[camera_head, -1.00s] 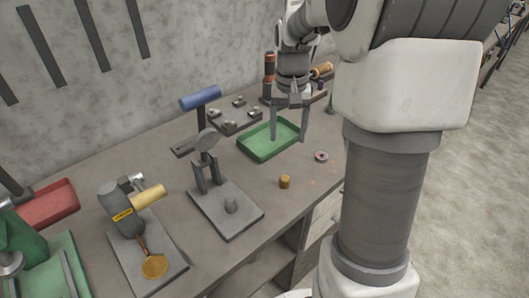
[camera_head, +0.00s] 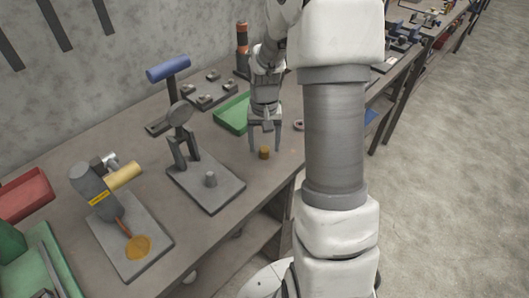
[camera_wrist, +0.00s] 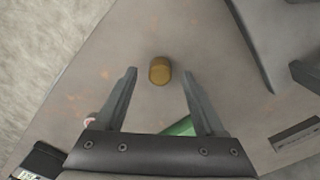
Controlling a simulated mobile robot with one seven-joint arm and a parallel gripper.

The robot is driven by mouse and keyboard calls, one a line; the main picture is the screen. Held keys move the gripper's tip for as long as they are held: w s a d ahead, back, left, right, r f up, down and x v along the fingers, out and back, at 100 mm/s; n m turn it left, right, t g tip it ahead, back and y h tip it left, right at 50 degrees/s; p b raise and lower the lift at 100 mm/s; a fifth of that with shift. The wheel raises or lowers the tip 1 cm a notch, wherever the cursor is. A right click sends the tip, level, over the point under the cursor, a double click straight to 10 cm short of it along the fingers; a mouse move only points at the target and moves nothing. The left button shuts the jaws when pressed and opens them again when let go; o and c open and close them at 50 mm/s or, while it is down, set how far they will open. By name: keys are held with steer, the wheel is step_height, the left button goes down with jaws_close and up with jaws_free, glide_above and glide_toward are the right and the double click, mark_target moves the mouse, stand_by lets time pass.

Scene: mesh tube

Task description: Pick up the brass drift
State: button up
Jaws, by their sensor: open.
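The brass drift (camera_head: 264,153) is a short, stubby brass-coloured cylinder on the bare bench top near the front edge. In the wrist view the brass drift (camera_wrist: 160,71) lies ahead of the fingertips, roughly centred between them. My gripper (camera_head: 265,148) hangs over the bench, fingers pointing down, close to the drift. In the wrist view my gripper (camera_wrist: 160,72) is open and nothing is between its fingers. I cannot tell the exact height of the fingertips above the bench.
A grey plate with a post and stand (camera_head: 223,188) is left of the drift. A green tray (camera_head: 231,112) lies behind the gripper. A small ring (camera_head: 299,125) is to the right, partly hidden by my arm. The bench around the drift is clear.

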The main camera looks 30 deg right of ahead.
step_height(320, 180, down, 2)
steer(key=shift+f, duration=0.1)
jaws_close()
stand_by(0.4)
